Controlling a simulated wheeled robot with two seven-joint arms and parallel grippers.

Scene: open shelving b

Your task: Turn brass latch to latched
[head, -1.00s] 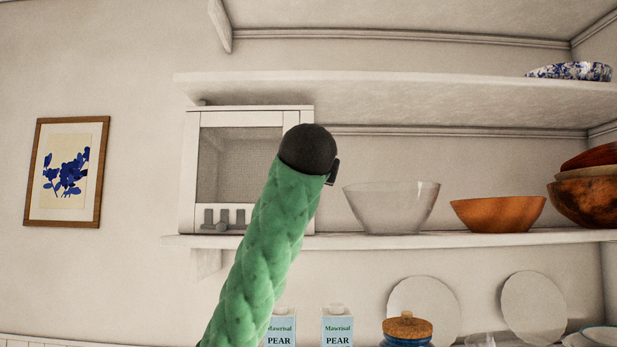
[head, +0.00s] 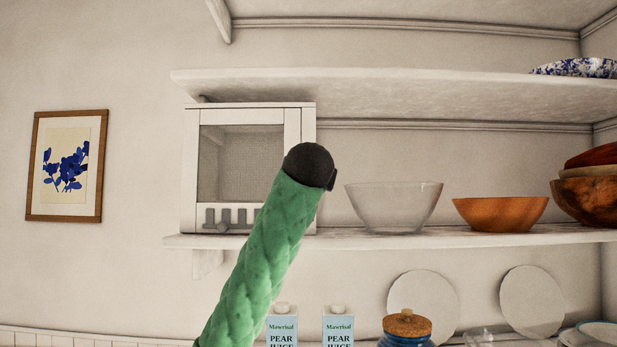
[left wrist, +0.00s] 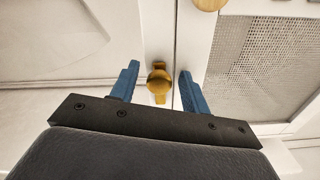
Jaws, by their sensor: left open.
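The brass latch (left wrist: 158,86) sits on the white frame of a small cabinet in the left wrist view, close to the gap beside the mesh door (left wrist: 272,55). My left gripper (left wrist: 159,69) is open, its two blue fingers on either side of the latch, apart from it. The latch looks roughly upright, with tabs above and below its round middle. In the head view the white cabinet (head: 190,170) stands on a shelf; my green arm covers its lower right part, and the latch and gripper fingers do not show there. My right gripper is out of view.
A brass knob (left wrist: 208,4) is at the top edge of the left wrist view. A clear glass bowl (head: 392,208) and an orange bowl (head: 499,213) stand right of the cabinet on the same shelf (head: 400,239). Another shelf (head: 400,90) runs just above the cabinet.

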